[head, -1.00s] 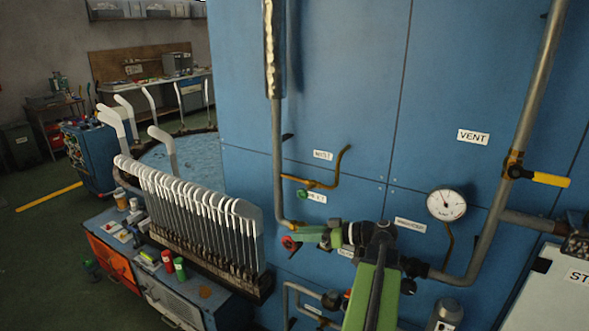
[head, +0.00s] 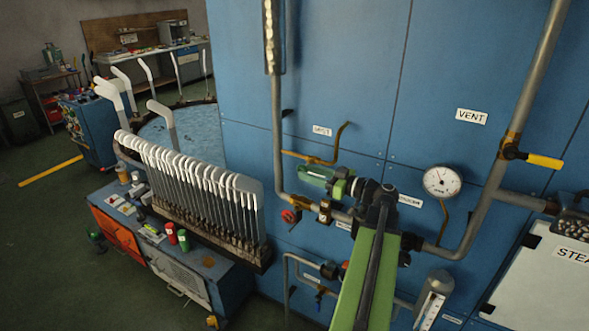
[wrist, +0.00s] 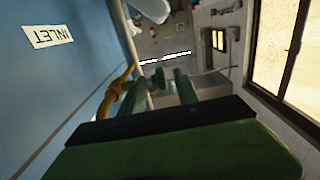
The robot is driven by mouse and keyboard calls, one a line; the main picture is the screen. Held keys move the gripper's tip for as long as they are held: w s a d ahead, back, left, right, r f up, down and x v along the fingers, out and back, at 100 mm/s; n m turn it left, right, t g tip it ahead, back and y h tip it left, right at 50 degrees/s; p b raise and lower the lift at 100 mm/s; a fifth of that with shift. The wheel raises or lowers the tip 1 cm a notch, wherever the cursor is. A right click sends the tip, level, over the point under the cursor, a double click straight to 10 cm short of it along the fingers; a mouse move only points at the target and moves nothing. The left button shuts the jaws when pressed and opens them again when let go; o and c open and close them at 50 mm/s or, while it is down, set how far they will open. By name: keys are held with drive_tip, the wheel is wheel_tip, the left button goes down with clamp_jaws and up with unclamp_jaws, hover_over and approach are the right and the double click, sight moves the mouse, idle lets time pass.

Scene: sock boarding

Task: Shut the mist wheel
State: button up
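The label that reads MIST (head: 322,130) is on the blue panel. Below it a bent brass pipe (head: 341,142) runs left; it also shows in the wrist view (wrist: 118,88). My gripper (head: 308,177) is just below this pipe, in front of the panel, and covers the spot of the small green wheel, which I cannot make out clearly in the head view.
A red wheel (head: 290,216) is just below my gripper, by the grey pipe (head: 277,120). A gauge (head: 441,181) and a yellow-handled lever (head: 545,161) are to the right. A rack of white sock boards (head: 195,190) stands at the left. The INLET label (wrist: 48,34) is near in the wrist view.

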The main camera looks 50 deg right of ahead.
sight(297, 169)
drive_tip(key=x, duration=0.6)
drive_tip(key=shift+c, duration=0.3)
drive_tip(key=shift+s, duration=0.1)
clamp_jaws()
